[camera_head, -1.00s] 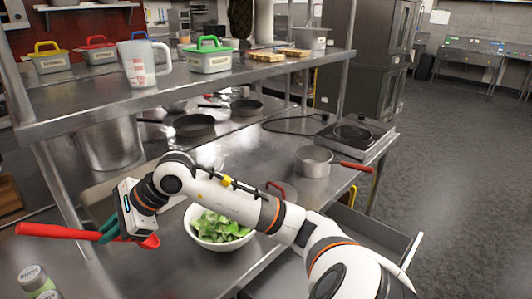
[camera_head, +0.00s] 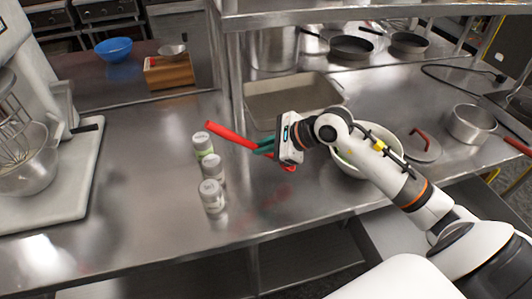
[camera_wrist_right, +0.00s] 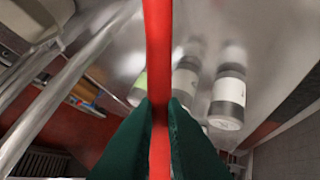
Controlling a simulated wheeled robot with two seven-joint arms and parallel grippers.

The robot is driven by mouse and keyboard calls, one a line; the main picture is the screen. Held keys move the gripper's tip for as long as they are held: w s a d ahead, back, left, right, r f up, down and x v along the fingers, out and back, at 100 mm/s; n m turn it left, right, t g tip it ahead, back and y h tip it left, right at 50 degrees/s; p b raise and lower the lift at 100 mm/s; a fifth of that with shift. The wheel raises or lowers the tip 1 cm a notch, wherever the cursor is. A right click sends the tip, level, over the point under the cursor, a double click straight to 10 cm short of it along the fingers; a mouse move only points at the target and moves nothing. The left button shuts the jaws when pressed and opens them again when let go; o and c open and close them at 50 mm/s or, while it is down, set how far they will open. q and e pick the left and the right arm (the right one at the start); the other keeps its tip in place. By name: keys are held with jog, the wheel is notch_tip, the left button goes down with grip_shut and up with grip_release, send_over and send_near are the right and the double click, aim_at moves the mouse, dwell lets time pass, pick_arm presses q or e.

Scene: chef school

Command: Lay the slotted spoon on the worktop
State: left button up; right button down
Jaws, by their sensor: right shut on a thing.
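My right gripper (camera_head: 264,146) reaches in from the right in the head view. Its green fingers are shut on a red utensil, the slotted spoon (camera_head: 228,134), which is held above the steel worktop (camera_head: 140,190). The spoon's long red handle points left and its other end shows just below the gripper. In the right wrist view the red handle (camera_wrist_right: 158,60) runs upright between the two green fingers (camera_wrist_right: 160,118). I cannot see the slots. My left gripper is out of view.
Several spice jars (camera_head: 212,195) stand left of the gripper. A stand mixer (camera_head: 50,150) is at the left. A rectangular pan (camera_head: 262,105) lies behind, a white bowl (camera_head: 352,170) behind my forearm, and a saucepan (camera_head: 472,124) at the right. The worktop between mixer and jars is clear.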

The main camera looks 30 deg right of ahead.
notch_tip(320, 180, down, 4)
jog(key=c, duration=1.5)
grip_release()
jog(key=shift+r+p, duration=0.1)
jog(key=shift+p, duration=0.2)
jog(key=b+v, duration=0.3)
jog(key=v, duration=0.9)
jog(key=shift+d, duration=0.1)
